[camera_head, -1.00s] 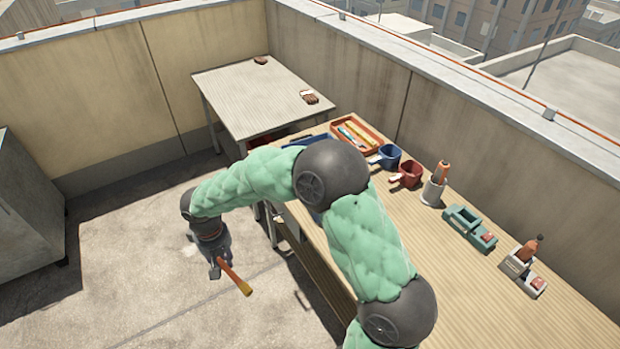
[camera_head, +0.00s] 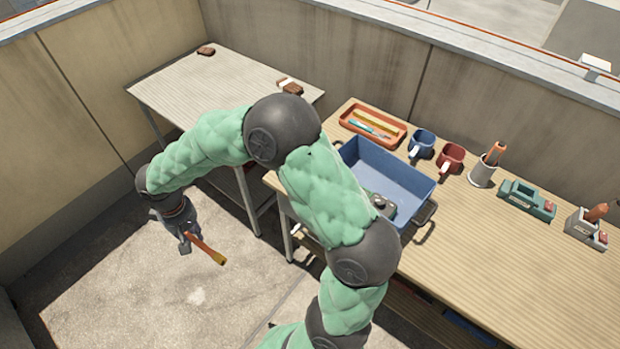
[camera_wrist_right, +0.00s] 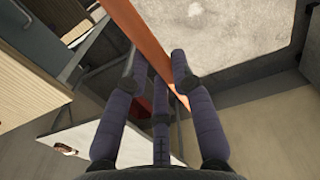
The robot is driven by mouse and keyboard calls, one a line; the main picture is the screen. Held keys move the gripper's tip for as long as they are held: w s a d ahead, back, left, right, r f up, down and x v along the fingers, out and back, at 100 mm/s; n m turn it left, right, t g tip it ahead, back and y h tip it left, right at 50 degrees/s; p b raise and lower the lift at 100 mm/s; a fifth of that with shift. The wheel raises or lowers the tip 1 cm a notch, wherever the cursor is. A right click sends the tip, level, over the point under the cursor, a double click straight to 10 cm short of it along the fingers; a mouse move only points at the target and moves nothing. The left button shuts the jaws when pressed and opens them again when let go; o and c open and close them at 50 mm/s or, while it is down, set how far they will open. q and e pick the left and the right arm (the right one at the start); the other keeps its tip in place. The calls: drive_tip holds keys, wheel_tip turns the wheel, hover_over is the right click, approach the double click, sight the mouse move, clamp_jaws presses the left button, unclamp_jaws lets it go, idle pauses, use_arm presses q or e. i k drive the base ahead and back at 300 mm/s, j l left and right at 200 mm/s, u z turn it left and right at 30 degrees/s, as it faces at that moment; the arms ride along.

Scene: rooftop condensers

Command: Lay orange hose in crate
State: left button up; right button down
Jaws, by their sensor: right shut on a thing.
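The orange hose (camera_head: 207,249) is a short, straight orange length with a yellow end. My right gripper (camera_head: 186,240) is shut on it and holds it over the open floor, left of the workbench, with the yellow end pointing down and right. In the right wrist view, the hose (camera_wrist_right: 143,38) runs between the fingers of the gripper (camera_wrist_right: 158,72). The blue crate (camera_head: 402,172) stands open on the workbench, well to the right of the hose. My right arm hides its left front part. A dark grey-green item (camera_head: 382,205) shows inside its near end. My left gripper is not in view.
The workbench (camera_head: 500,260) also bears an orange tray (camera_head: 352,116), a blue mug (camera_head: 421,143), a red mug (camera_head: 450,157), a grey cup (camera_head: 482,173) and a teal holder (camera_head: 526,199). A pale table (camera_head: 215,90) stands behind at left. The bench's right front is clear.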

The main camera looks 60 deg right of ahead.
sight(374, 186)
drive_tip(key=i+l+z, duration=0.1)
drive_tip(key=i+z, duration=0.5)
drive_tip(key=z, duration=0.25)
drive_tip(key=i+j+z, duration=0.1)
drive_tip(key=i+z, duration=0.15)
drive_tip(key=z, duration=0.15)
drive_tip(key=i+j+z, duration=0.25)
drive_tip(key=z, duration=0.7)
drive_tip(key=i+l, duration=0.15)
drive_tip(key=l, duration=0.15)
drive_tip(key=i+l, duration=0.15)
drive_tip(key=l, duration=0.1)
